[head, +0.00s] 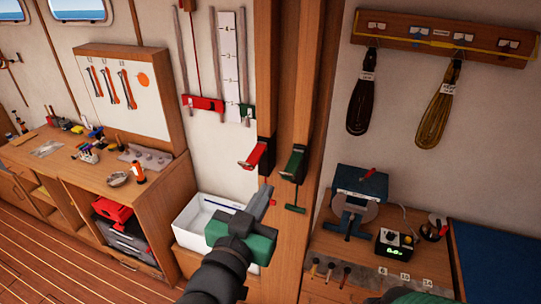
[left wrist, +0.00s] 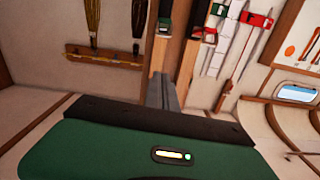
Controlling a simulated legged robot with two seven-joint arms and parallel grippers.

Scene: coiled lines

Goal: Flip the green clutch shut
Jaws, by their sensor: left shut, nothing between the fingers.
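The green clutch (head: 293,163) is mounted low on the right-hand wooden post in the head view, with its handle seeming to tilt out from the post. It also shows small near the top of the left wrist view (left wrist: 163,25). My left gripper (head: 269,194) is shut and empty, below and left of the green clutch and apart from it. Its closed fingers (left wrist: 167,90) point toward the posts in the left wrist view. Only a green piece of what seems to be my right arm (head: 415,298) shows at the bottom edge; its fingers are out of sight.
A red clutch (head: 257,154) sits on the post just left of the green one. A white bin (head: 192,222) stands behind my left gripper. Right are a bench with a winder (head: 353,208), a control box (head: 393,242) and hanging coils (head: 440,112).

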